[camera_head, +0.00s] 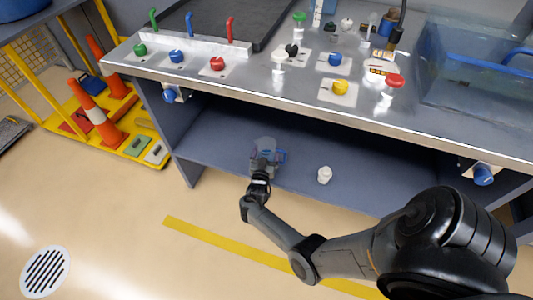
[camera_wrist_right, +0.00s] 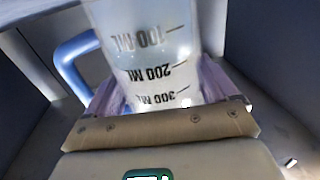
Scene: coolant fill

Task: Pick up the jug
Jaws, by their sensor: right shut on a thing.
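The jug (camera_head: 266,147) is a clear measuring jug with a blue handle, standing on the lower shelf under the bench in the head view. In the right wrist view the jug (camera_wrist_right: 152,50) fills the upper middle, with black millilitre marks and its blue handle at the left. My right gripper (camera_head: 262,170) reaches in from the front and is shut on the jug; its fingers (camera_wrist_right: 165,98) lie on both sides of the jug's body. Whether the jug touches the shelf cannot be told. My left gripper is not in view.
The bench top (camera_head: 240,75) above carries coloured knobs and a clear tank (camera_head: 470,80). Orange cones (camera_head: 98,115) stand on a yellow rack at the left.

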